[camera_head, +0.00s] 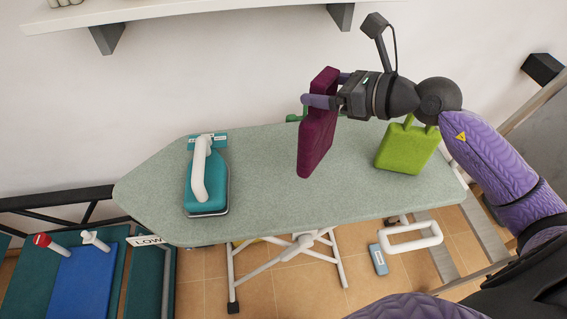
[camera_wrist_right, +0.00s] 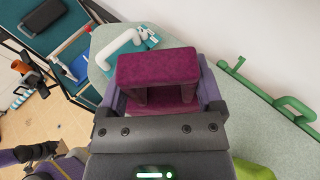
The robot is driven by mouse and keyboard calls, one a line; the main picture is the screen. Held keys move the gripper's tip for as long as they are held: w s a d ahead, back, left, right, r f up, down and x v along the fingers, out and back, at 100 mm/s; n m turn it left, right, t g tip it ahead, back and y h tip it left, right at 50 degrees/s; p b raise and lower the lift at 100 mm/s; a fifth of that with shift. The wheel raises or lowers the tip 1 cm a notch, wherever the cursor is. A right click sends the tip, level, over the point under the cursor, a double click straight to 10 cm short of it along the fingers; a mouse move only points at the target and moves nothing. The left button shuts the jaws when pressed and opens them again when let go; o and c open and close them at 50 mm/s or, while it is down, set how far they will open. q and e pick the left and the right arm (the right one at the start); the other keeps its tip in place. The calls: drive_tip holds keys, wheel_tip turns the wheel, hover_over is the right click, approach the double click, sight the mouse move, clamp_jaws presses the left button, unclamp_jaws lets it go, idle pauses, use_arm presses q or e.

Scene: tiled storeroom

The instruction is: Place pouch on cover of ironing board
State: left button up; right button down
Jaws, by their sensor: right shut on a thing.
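My right gripper (camera_head: 335,92) is shut on a maroon, fabric-like pouch (camera_head: 318,130), gripping it near its upper end. The pouch hangs upright over the middle of the ironing board's grey-green cover (camera_head: 262,180); I cannot tell whether its lower end touches the cover. In the right wrist view the maroon pouch (camera_wrist_right: 157,67) sits between the purple fingers (camera_wrist_right: 160,95). A lime-green bag-like item (camera_head: 407,150) with upright tabs rests on the cover to the right.
A teal iron (camera_head: 207,185) with a white handle stands on the board's left part. The cover between iron and pouch is bare. A white shelf (camera_head: 160,12) juts from the wall above.

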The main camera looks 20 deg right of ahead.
sight(329, 128)
drive_tip(key=shift+w+d+f, duration=0.1)
drive_tip(key=shift+w+d, duration=0.2)
drive_tip(key=shift+d, duration=0.1)
drive_tip(key=shift+t, duration=0.3)
wheel_tip(329, 128, down, 9)
drive_tip(key=b, duration=0.4)
drive_tip(key=shift+f, duration=0.3)
drive_tip(key=shift+r, duration=0.1)
unclamp_jaws()
drive_tip(key=shift+r, duration=0.1)
drive_tip(key=shift+s+d, duration=0.2)
drive_tip(key=shift+d, duration=0.05)
drive_tip(key=p+v, duration=0.1)
drive_tip(key=v, duration=1)
drive_tip(key=shift+s+r, duration=0.15)
drive_tip(key=shift+r, duration=0.1)
